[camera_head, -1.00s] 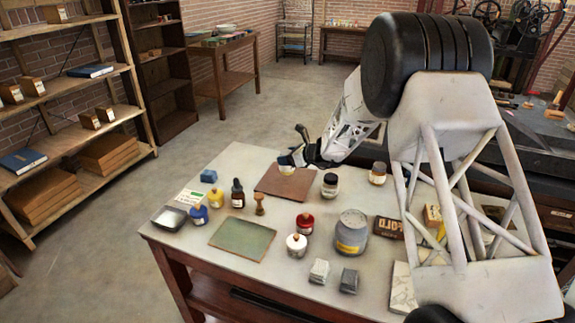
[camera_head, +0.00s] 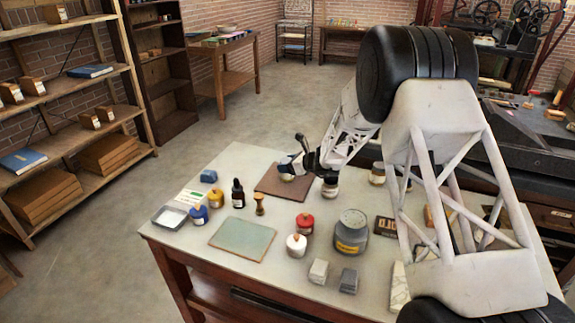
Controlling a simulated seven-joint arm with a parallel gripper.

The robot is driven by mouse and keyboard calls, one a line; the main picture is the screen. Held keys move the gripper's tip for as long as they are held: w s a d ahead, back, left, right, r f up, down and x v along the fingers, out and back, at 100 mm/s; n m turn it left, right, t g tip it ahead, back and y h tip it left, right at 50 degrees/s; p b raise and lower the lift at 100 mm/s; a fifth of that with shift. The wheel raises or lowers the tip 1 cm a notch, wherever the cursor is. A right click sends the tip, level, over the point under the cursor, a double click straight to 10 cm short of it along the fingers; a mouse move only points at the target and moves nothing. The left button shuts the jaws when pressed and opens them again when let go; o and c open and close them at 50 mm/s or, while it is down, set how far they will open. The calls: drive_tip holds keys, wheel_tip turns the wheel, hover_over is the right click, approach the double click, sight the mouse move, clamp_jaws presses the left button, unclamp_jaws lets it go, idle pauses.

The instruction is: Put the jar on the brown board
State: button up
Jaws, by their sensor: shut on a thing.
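The brown board (camera_head: 292,196) lies flat toward the back of the table. My gripper (camera_head: 288,170) is over the back part of the board, shut on a small pale jar (camera_head: 287,178). The gripper hides most of the jar; its lower part shows low over the board. I cannot tell whether it touches the board.
A dark jar with a white label (camera_head: 330,188) stands just right of the board, near my arm. A dark dropper bottle (camera_head: 238,194) and a wooden stamp (camera_head: 260,205) stand left of it.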

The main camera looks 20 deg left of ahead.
drive_tip(key=shift+f, duration=0.15)
drive_tip(key=o, duration=1.2)
drive_tip(key=shift+c, duration=0.2)
drive_tip(key=shift+d+r, duration=0.15)
drive_tip(key=shift+r, duration=0.1)
drive_tip(key=v, duration=1.1)
drive_tip(key=shift+d, duration=0.3)
drive_tip(key=shift+r, duration=0.15)
drive_tip(key=shift+r, duration=0.1)
